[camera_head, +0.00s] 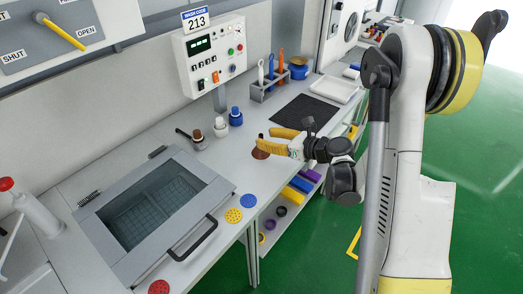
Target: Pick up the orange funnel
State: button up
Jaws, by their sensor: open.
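I cannot make out a clear funnel shape. A small orange item (366,33) sits far back on the bench, too small to identify. An upright orange tool (281,61) stands in a grey rack at the back of the bench. My gripper (264,139), with yellow fingers, is open over the right part of the white bench. Nothing shows between its fingers. A reddish-brown disc (261,154) lies on the bench just below the fingertips, partly covered by them. My gripper is well apart from both orange items.
A glass-topped basin (213,184) with a handle fills the bench's left. Blue (248,200), yellow (233,216) and red (159,287) discs lie along the front. Bottles (235,116), a control box (210,52), the rack (268,92) and a dark mat (305,111) stand behind. A shelf is below.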

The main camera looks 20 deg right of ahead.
aim_at(261, 137)
jog(key=x, duration=0.3)
jog(key=shift+b, duration=0.3)
grip_shut()
